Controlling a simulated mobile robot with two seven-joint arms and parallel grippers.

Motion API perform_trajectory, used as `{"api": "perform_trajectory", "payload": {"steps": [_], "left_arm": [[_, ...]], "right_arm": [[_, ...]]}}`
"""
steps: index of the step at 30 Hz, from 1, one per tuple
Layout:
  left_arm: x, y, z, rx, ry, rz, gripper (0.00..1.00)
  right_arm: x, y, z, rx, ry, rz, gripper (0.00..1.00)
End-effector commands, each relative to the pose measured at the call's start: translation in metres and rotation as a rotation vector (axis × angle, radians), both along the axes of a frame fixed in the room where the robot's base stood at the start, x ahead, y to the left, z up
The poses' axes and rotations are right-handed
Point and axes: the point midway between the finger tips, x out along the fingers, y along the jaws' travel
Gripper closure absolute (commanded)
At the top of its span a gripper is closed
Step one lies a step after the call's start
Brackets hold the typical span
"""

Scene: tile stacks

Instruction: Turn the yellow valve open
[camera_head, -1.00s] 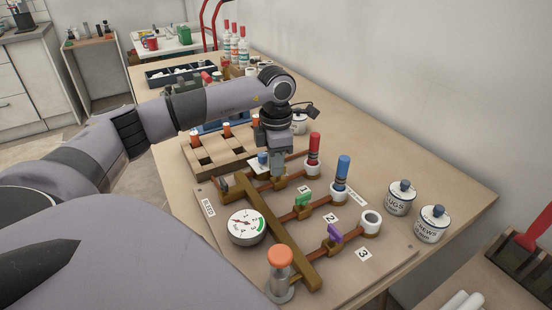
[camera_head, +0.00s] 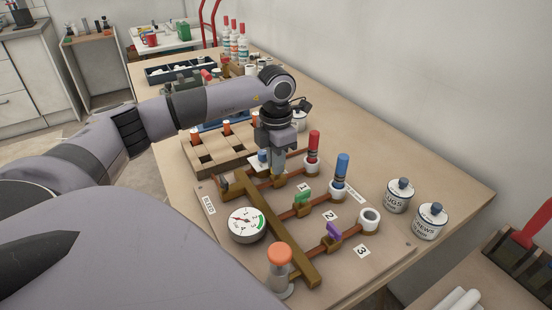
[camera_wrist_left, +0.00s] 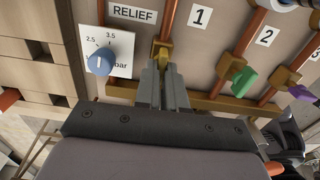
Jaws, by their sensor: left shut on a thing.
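My left gripper (camera_wrist_left: 163,88) points down over the line labelled 1 on the valve board. It is shut on the yellow valve (camera_wrist_left: 161,52), which shows as a small yellow piece at the fingertips in the left wrist view. In the head view the left gripper (camera_head: 278,172) covers most of this valve. The green valve (camera_head: 302,198) and the purple valve (camera_head: 333,232) sit apart from it on the neighbouring lines. My right gripper is in neither view.
A pressure gauge (camera_head: 247,225) and an orange-topped post (camera_head: 280,258) stand on the board. A blue knob (camera_wrist_left: 100,62) is left of the fingers in the wrist view. Red (camera_head: 314,146) and blue (camera_head: 342,172) cylinders stand upright behind. Two labelled jars (camera_head: 399,196) stand at the right.

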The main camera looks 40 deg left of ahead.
Motion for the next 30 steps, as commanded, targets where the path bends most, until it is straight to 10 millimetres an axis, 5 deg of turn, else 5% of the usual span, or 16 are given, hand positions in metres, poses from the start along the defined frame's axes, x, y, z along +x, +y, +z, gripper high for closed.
{"api": "perform_trajectory", "payload": {"steps": [1,4,14,30], "left_arm": [[0.001,0.001,0.001,0.001,-0.002,0.005,1.0],[0.0,0.001,0.001,0.0,-0.002,0.005,0.65],[0.0,0.0,0.003,0.0,-0.002,0.001,0.65],[0.001,0.001,0.071,-0.001,-0.003,0.003,0.65]], "right_arm": [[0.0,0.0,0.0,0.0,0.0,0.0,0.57],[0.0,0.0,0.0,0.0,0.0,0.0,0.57],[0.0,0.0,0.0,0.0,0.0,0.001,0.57],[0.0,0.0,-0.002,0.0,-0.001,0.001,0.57]]}}
